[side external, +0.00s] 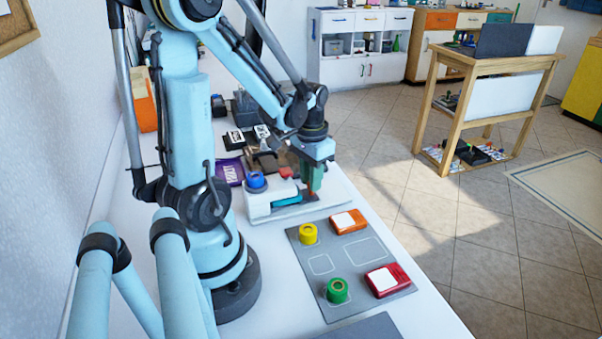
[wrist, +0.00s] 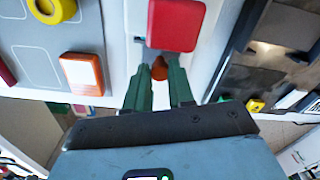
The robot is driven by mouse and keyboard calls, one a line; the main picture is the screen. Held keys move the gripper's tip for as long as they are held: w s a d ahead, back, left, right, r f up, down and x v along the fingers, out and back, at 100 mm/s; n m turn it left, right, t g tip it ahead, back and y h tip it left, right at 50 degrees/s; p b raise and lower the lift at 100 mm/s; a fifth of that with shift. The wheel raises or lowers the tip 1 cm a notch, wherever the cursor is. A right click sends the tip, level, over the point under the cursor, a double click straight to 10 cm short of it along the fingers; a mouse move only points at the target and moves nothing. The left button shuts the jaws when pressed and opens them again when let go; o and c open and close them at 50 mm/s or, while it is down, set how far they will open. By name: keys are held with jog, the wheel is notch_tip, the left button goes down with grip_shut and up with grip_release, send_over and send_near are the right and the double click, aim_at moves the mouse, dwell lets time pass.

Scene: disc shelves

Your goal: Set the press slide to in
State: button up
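The press (side external: 262,206) is a white device with a blue knob (side external: 256,181) on top, standing on a pale base plate. A red block (side external: 287,172) sits on its far side. In the wrist view the red block (wrist: 176,25) is just beyond my fingertips. My gripper (side external: 311,188) points down at the right end of the press. In the wrist view its green fingers (wrist: 160,75) stand on both sides of a small orange-brown knob (wrist: 160,71) and appear to touch it. This knob looks like the slide's handle. The slide's travel is mostly hidden.
A grey panel (side external: 336,250) in front holds a yellow button (side external: 308,234), a green button (side external: 337,290), an orange switch (side external: 348,222) and a red switch (side external: 387,280). A purple item (side external: 230,172) and dark devices lie behind the press. The table's right edge is close.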

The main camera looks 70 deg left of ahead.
jog(key=o, duration=0.4)
jog(key=shift+s, duration=0.15)
jog(key=shift+r, duration=0.1)
jog(key=shift+r, duration=5.95)
jog(key=w+d+m+t, duration=0.1)
jog(key=d+t, duration=0.1)
jog(key=d, duration=0.3)
jog(key=w+d+f+m+t, duration=0.1)
jog(key=w+d+t, duration=0.1)
jog(key=d, duration=0.4)
jog(key=w+d+m+t, duration=0.1)
jog(key=w+d+t, duration=0.1)
jog(key=d, duration=0.4)
jog(key=shift+f+m+t, duration=0.3)
jog(key=shift+f+t, duration=0.1)
jog(key=shift+t, duration=0.2)
